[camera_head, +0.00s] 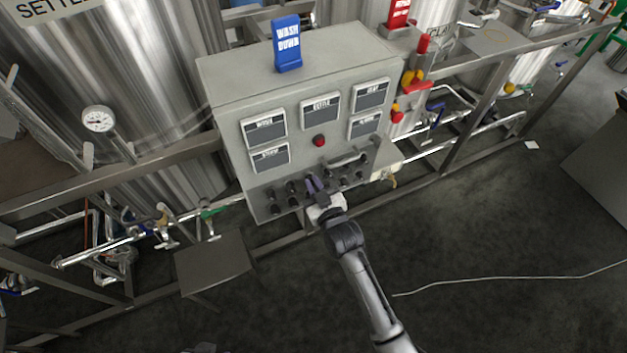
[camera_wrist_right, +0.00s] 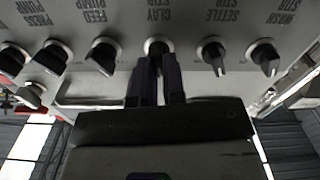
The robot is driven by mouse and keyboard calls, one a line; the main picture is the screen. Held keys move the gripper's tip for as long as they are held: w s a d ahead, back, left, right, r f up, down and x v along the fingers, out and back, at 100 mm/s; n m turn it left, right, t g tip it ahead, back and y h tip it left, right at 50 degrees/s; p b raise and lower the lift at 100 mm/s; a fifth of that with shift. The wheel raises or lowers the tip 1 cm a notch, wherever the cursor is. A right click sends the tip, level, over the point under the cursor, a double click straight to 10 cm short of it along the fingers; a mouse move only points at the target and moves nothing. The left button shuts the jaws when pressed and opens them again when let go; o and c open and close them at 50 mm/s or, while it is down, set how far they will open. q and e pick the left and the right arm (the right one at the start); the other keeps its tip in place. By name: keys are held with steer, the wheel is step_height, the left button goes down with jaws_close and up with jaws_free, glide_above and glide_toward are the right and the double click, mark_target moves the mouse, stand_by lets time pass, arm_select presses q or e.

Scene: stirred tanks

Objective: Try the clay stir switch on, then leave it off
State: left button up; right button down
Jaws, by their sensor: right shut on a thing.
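The clay stir switch (camera_wrist_right: 157,45) is a black knob with a pale collar on the grey panel, under an upside-down CLAY STIR label in the right wrist view. My right gripper (camera_wrist_right: 158,68) has its two dark fingers close together around this knob. The fingers cover most of the knob, so I cannot tell its setting. In the head view my right gripper (camera_head: 316,187) is at the lower knob rows of the control box (camera_head: 230,90) and hides the switch. My left gripper is not in view.
In the right wrist view, the settle stir knob (camera_wrist_right: 213,55) and wash stir knob (camera_wrist_right: 264,57) sit to the right, the feed pump knob (camera_wrist_right: 103,55) to the left. A handle bar (camera_head: 348,160) and red button (camera_head: 319,141) are on the panel.

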steer(key=m+p, duration=0.2)
steer(key=m, duration=0.2)
steer(key=shift+d+m, duration=0.1)
steer(key=shift+m, duration=0.2)
steer(key=shift+d+m+p, duration=0.1)
steer(key=shift+m+p, duration=0.25)
steer(key=shift+m, duration=1.55)
steer(key=c, duration=1.2)
jaws_free()
